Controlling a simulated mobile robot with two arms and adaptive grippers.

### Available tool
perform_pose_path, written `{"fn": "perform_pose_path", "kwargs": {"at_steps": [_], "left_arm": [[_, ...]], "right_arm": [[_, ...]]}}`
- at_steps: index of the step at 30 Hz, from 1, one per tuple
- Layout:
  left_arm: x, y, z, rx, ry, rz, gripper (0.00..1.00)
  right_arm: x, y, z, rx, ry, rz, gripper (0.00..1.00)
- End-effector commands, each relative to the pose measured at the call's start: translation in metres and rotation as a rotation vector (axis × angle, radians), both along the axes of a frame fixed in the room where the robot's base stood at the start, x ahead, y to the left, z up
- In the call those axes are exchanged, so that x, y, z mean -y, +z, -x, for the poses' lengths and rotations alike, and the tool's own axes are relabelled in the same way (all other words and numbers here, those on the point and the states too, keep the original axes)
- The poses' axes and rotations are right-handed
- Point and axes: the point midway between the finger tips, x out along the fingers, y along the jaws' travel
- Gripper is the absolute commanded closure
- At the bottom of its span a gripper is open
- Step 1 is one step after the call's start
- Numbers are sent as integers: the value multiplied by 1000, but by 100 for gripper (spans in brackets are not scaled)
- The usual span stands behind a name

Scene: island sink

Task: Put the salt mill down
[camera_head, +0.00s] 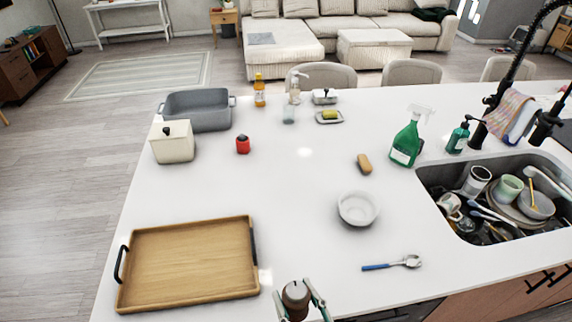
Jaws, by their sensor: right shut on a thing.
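The salt mill (296,293) is a brown, rounded piece with a dark top, at the bottom edge of the head view. My right gripper (300,298) is shut on it, with a finger on either side. The lower part of the mill is cut off by the frame, so I cannot tell whether it touches anything. It is at the near edge of the white island counter (290,195), right of the wooden tray. My left gripper is not in view.
A wooden tray (188,262) with black handles lies at the near left. The full sink (500,200) is far right. The counter between tray and bowl is clear.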

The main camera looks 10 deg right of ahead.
Motion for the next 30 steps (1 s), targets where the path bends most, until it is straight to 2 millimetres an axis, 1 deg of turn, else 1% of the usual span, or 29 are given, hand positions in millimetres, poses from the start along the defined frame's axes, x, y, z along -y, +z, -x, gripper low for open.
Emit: {"fn": "perform_pose_path", "kwargs": {"at_steps": [4, 8, 11, 15, 21, 25, 30], "left_arm": [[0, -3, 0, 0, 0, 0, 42], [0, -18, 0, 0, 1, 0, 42], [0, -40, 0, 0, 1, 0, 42], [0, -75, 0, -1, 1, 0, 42], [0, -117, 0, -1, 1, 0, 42], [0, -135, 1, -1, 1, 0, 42], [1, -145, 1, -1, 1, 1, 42]], "right_arm": [[1, 0, 0, 2, -4, -1, 88], [12, -10, -5, 1, -30, 0, 88], [28, -19, -11, 1, -69, 1, 88], [59, -33, -20, 2, -140, -1, 88], [99, -44, -26, 2, -231, -1, 88], [118, -47, -27, 1, -272, 0, 88], [130, -47, -27, 0, -299, 0, 88]]}}
